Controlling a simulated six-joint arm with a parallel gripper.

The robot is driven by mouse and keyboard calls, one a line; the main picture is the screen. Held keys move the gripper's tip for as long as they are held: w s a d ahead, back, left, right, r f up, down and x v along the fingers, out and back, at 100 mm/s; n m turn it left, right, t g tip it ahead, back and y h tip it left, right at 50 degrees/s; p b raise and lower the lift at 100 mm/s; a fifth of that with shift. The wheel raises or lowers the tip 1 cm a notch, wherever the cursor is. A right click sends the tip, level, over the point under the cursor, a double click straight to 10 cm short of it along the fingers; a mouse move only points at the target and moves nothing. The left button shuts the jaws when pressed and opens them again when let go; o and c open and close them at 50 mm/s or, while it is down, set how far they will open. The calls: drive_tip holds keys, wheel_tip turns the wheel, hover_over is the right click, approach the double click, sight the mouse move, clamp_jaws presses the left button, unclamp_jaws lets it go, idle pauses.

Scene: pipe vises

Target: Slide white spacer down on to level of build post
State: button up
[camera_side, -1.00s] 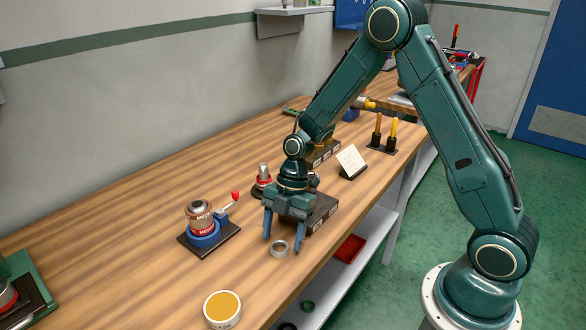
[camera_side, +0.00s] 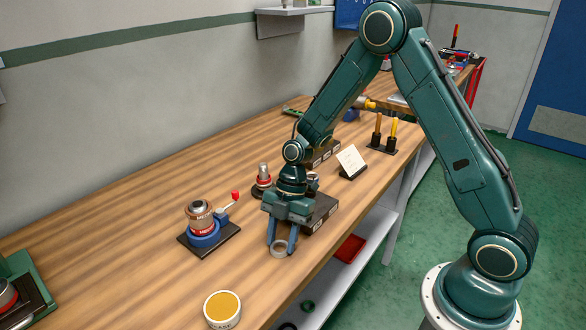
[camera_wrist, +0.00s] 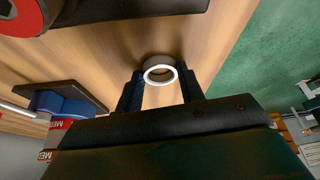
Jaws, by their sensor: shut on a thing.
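The white spacer is a short pale ring (camera_side: 279,254) at the front edge area of the bench, at or very near the wood. My gripper (camera_side: 281,246) points down with its fingers closed on the ring's two sides. In the wrist view the ring (camera_wrist: 147,75) sits between my fingertips (camera_wrist: 160,84), its hole open. A short metal post with a red band (camera_side: 263,172) stands on a dark base behind my gripper. To the left, a blue vise (camera_side: 204,239) holds an upright metal piece with a red label (camera_side: 200,212). I cannot tell which is the build post.
A dark block (camera_side: 322,212) stands close to the right of my gripper. A round yellow-topped tin (camera_side: 222,308) is at the front. A white card (camera_side: 351,159) stands farther back. The bench between the vise and the tin is clear.

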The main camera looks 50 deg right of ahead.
drive_tip(key=shift+r, duration=0.1)
wheel_tip(320, 180, up, 20)
idle(0.9)
idle(0.5)
drive_tip(key=w+d+f+m+t, duration=0.1)
drive_tip(key=w+d+m, duration=0.1)
drive_tip(key=w+d, duration=0.5)
drive_tip(key=w+d+f+m+t, duration=0.1)
drive_tip(key=w+d+f+m, duration=0.1)
drive_tip(key=w+d, duration=0.5)
drive_tip(key=shift+w+d+f+m, duration=0.3)
drive_tip(key=shift+w+d+m, duration=0.15)
drive_tip(key=shift+w, duration=1.25)
drive_tip(key=shift+f, duration=0.15)
drive_tip(key=shift+f, duration=2.75)
